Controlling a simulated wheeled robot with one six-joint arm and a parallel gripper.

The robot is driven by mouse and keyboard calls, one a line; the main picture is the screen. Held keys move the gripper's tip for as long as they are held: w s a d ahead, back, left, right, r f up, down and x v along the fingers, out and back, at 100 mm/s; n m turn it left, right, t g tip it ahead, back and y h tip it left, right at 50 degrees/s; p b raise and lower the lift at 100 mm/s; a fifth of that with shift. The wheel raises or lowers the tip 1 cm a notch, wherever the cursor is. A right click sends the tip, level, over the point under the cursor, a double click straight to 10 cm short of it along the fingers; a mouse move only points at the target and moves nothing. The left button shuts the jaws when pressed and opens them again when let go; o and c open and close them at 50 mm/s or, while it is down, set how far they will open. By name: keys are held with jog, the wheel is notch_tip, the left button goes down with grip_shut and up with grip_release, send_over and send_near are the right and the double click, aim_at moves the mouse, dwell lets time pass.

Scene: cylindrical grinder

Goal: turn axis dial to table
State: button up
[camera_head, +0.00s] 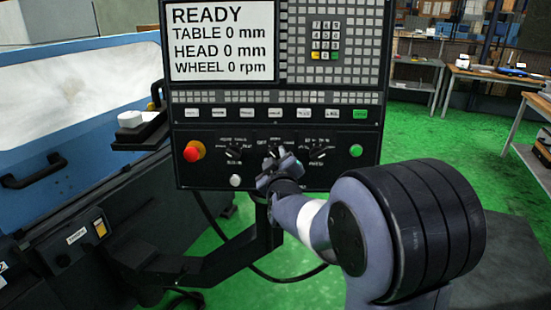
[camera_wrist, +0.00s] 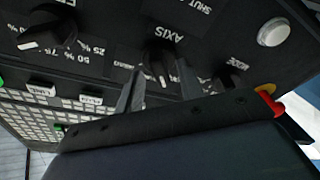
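The axis dial (camera_wrist: 159,66) is a black knob with a white pointer mark, on the lower part of the black control panel (camera_head: 200,137). Its AXIS label appears upside down in the wrist view. In the camera_head view it is the middle of three knobs and is partly covered by my gripper (camera_head: 272,172). In the wrist view my gripper (camera_wrist: 160,92) is open, its two grey fingers apart on either side of the dial's lower end. Whether they touch it I cannot tell. The setting names around the dial are too hidden to read.
The screen (camera_head: 222,42) reads READY, TABLE 0 mm, HEAD 0 mm, WHEEL 0 rpm. Knobs flank the dial at left (camera_head: 233,152) and right (camera_head: 319,153). A red stop button (camera_head: 193,152), white button (camera_head: 235,181) and green button (camera_head: 356,150) are also on the panel.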

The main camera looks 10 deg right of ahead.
grip_shut()
dwell(0.4)
jog(key=shift+f+m+b, duration=0.1)
jog(key=shift+m+b, duration=0.2)
jog(key=shift+f+m+h+b, duration=0.15)
jog(key=shift+m+h+b, duration=0.15)
jog(key=shift+m+b, duration=0.25)
jog(key=shift+a+m+b, duration=0.1)
jog(key=shift+m+b, duration=0.5)
jog(key=shift+m, duration=0.15)
jog(key=shift+m+h+b, duration=0.4)
jog(key=shift+m+h, duration=0.1)
jog(key=shift+m, duration=1)
jog(key=shift+m+h+b, duration=0.4)
jog(key=shift+m+h, duration=0.1)
jog(key=shift+m, duration=1)
